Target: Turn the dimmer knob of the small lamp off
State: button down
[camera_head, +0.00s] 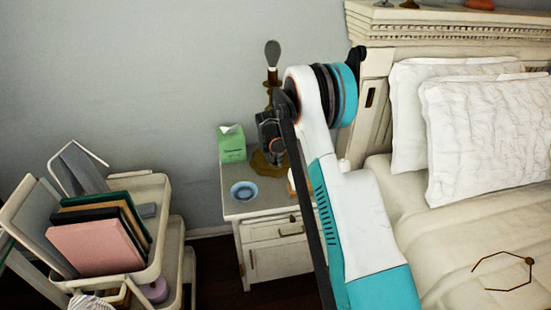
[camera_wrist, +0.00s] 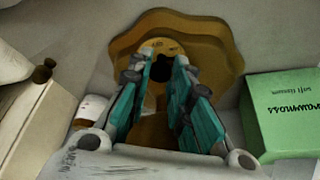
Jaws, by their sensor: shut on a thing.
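The small lamp (camera_head: 272,55) stands on the nightstand, with a candle-like top above a brown stem. Its brown, wavy-edged base (camera_head: 260,165) shows in the head view, and the wrist view looks down on the base (camera_wrist: 205,35). My gripper (camera_head: 272,148) is down at the lamp, in front of its lower part. In the wrist view my gripper (camera_wrist: 162,68) has its two teal-padded fingers on either side of a small dark part of the lamp, likely the dimmer knob (camera_wrist: 161,70). The fingers hide its sides, and I cannot see its setting.
A green tissue box (camera_head: 232,143) and a blue bowl (camera_head: 244,191) stand on the nightstand (camera_head: 245,210). The tissue box is right of my fingers in the wrist view (camera_wrist: 282,115). A bed (camera_head: 480,220) is at the right, a cart (camera_head: 160,215) at the left.

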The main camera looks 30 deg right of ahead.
jog(key=n+y, duration=0.1)
jog(key=n, duration=0.2)
jog(key=shift+s+d+t, duration=0.1)
jog(key=shift+d+t, duration=0.1)
jog(key=shift+t, duration=0.2)
jog(key=n, duration=0.2)
jog(key=n+y, duration=0.1)
jog(key=n, duration=0.1)
jog(key=shift+d+t, duration=0.2)
jog(key=shift+t, duration=0.1)
jog(key=n+y, duration=0.1)
jog(key=n, duration=0.2)
jog(key=shift+d+n+y+p, duration=0.1)
jog(key=shift+n+y+p, duration=0.2)
jog(key=shift+y, duration=0.1)
jog(key=shift+d+n+y, duration=0.1)
jog(key=shift+n+y, duration=0.6)
jog(key=shift+n, duration=1.2)
jog(key=c, duration=1.4)
grip_release()
jog(key=shift+c, duration=0.2)
